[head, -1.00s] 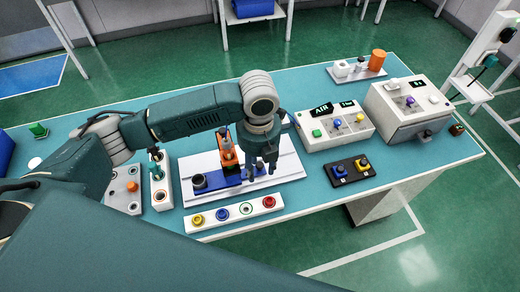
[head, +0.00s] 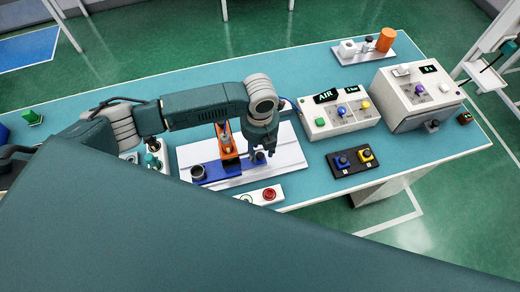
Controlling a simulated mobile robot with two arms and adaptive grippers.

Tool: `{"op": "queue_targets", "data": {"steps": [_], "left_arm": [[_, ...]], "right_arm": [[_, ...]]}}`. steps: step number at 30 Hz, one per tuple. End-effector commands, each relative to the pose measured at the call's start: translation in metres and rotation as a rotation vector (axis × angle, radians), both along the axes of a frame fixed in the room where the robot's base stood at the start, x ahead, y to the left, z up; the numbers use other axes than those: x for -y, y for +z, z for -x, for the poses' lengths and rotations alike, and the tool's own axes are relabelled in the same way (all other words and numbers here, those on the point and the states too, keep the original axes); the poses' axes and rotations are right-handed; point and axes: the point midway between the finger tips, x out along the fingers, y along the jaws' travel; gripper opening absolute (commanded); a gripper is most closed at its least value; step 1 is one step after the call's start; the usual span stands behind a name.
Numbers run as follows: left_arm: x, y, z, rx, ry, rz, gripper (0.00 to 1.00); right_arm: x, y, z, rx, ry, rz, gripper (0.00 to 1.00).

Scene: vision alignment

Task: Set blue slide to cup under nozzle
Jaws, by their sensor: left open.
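The blue slide (head: 218,173) lies on a white base plate (head: 287,152) near the table's front. A dark round cup (head: 198,171) sits at its left end. The orange nozzle stand (head: 228,153) rises over the slide's middle, with the grey nozzle (head: 225,133) at its top. The cup is left of the nozzle, not under it. My left gripper (head: 256,159) is open and points down at the slide's right end, around or just above a small dark knob there; contact is not clear. My right gripper is not in view.
A white AIR box (head: 338,121) and a larger control box (head: 415,100) stand to the right. A white button strip (head: 262,196) is partly hidden by my teal body.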

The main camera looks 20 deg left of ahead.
Motion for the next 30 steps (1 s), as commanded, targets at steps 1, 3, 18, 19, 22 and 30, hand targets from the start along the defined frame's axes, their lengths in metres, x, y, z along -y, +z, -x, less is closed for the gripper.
{"op": "queue_targets", "data": {"steps": [1,3,18,19,22,30], "left_arm": [[0.000,-0.005,0.001,-0.002,0.001,-0.001,0.40],[0.000,-0.012,0.000,-0.001,0.001,-0.001,0.40],[0.000,-0.018,0.000,0.001,-0.001,0.000,0.16],[0.000,-0.018,0.000,0.001,-0.001,0.000,0.10],[0.000,-0.018,0.000,0.001,-0.001,0.000,0.00],[0.004,-0.024,-0.014,0.006,0.002,-0.002,0.00]], "right_arm": [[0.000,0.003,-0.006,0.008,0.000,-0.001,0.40],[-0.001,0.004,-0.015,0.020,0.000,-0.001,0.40],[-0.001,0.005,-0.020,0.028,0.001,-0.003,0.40],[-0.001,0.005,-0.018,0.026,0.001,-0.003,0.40],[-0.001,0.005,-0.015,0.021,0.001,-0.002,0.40],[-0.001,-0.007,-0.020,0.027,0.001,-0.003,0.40]]}}
